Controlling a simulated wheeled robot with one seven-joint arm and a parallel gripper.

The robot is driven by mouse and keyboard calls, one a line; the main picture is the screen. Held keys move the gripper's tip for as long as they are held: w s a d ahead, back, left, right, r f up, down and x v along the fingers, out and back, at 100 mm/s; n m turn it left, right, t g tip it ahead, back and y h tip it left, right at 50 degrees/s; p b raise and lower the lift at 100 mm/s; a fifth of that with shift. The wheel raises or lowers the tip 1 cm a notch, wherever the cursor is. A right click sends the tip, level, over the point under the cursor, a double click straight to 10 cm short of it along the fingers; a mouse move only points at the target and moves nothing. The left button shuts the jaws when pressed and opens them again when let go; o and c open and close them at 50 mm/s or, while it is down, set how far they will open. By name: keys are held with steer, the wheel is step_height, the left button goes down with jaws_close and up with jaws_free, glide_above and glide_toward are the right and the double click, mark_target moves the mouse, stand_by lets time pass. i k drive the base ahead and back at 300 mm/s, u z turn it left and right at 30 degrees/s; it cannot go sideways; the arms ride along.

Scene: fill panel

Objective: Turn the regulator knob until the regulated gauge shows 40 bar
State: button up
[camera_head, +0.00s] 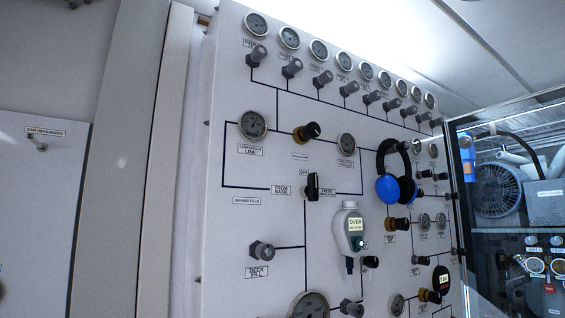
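The regulator knob (307,132), black with a brass collar, sticks out of the upper middle of the white fill panel (228,225). The label under it seems to read regulator. A round gauge to its left (252,125) is labelled as a line gauge. The gauge to its right (346,144) looks like the regulated gauge; its small label is not clearly legible. Its needle and reading are too small to tell. Nothing covers the knob or these two gauges. My gripper is not in view.
Blue ear defenders (389,188) hang on the panel, right of the regulated gauge. A black selector (312,187) and a handheld device (347,232) with a lit screen are below the knob. Several gauges and grey knobs line the top. The ear defenders hook (38,144) is bare.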

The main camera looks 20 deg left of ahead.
mark_target(313, 129)
steer(key=u, duration=0.3)
steer(key=i, duration=0.6)
steer(key=u, duration=1.05)
steer(key=k, duration=0.4)
steer(key=z, duration=0.35)
